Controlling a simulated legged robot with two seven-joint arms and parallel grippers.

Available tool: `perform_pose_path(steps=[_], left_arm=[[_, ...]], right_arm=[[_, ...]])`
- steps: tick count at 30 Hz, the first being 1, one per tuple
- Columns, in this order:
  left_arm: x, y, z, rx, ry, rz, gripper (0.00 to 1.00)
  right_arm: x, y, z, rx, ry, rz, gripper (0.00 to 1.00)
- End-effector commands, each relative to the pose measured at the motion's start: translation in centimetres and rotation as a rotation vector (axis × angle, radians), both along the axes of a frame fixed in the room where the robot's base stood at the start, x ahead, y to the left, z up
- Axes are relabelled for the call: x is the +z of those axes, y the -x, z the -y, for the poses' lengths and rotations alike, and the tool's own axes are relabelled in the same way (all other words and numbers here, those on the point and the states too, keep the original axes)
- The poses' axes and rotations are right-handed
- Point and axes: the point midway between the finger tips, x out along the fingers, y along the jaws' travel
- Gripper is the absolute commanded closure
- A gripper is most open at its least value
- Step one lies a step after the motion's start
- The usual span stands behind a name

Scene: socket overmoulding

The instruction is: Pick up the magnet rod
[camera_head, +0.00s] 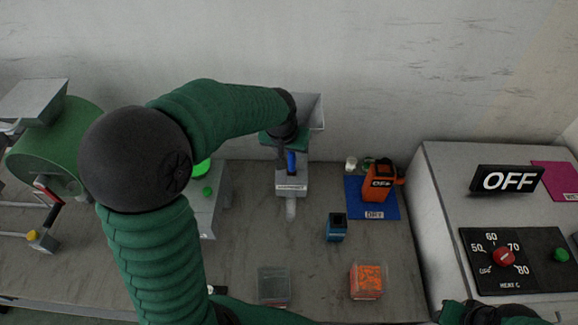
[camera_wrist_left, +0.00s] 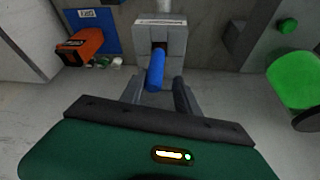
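The magnet rod appears to be the blue rod (camera_head: 291,163) in the head view. It sticks out of a grey labelled block (camera_head: 292,188) at the back middle of the bench. In the left wrist view the blue rod (camera_wrist_left: 156,70) comes out of a dark hole in the grey block (camera_wrist_left: 174,39). My left gripper (camera_wrist_left: 158,85) is open, one finger on each side of the rod's near end, with gaps visible. The rod lies nearer the left finger in that view. In the head view my left wrist partly hides the fingers. My right gripper's fingers do not show.
An orange device (camera_head: 378,182) stands on a blue mat (camera_head: 387,208). A small blue box (camera_head: 336,227), a clear bin (camera_head: 274,285) and a bin of orange pellets (camera_head: 367,279) stand nearer. A control console (camera_head: 437,190) is at the right, a green machine (camera_head: 50,150) at the left.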

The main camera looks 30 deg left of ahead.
Motion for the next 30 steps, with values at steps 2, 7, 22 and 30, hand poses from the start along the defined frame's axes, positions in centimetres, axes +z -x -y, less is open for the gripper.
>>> perform_pose_path(steps=[2, 7, 22, 30], left_arm=[[0.06, 0.02, 0.15, -0.001, -0.002, -0.001, 0.74], [0.13, 0.02, 0.33, -0.002, -0.003, 0.000, 0.97], [0.02, 0.00, 0.07, -0.001, 0.001, -0.001, 1.00], [0.07, 0.01, 0.03, -0.001, 0.000, 0.000, 1.00]], right_arm=[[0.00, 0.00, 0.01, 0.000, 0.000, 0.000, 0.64], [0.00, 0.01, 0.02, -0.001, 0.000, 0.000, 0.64], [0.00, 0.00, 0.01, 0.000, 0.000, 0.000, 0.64], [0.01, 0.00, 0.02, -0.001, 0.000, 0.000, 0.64]])
